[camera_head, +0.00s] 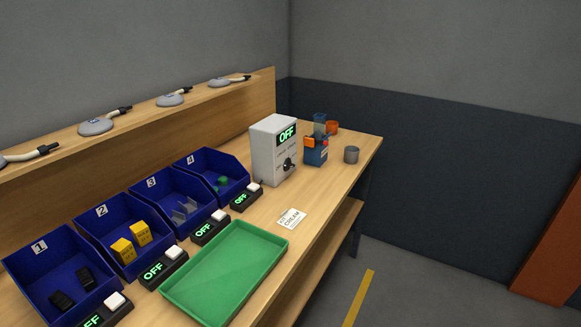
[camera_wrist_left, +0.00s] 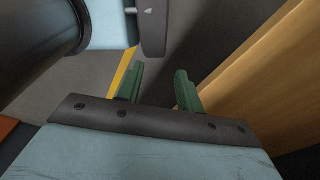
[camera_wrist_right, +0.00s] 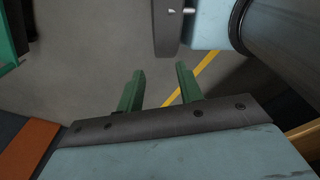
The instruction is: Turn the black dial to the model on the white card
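The black dial (camera_head: 289,163) is on the front of a light grey box (camera_head: 270,150) whose display reads OFF in green. The box stands upright on the wooden bench towards its far end. The labels around the dial are too small to read. The white card (camera_head: 291,219) lies on the bench in front of the box; a word like "CREAM" shows on it, its smaller line unclear. My left gripper (camera_wrist_left: 158,88) is open and empty, over the floor beside wood. My right gripper (camera_wrist_right: 158,88) is open and empty over the floor. Neither shows in the head view.
A green tray (camera_head: 272,267) lies at the bench's front edge. Blue numbered bins (camera_head: 127,211) with small OFF displays and white buttons line the back. Bench around the card is clear.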

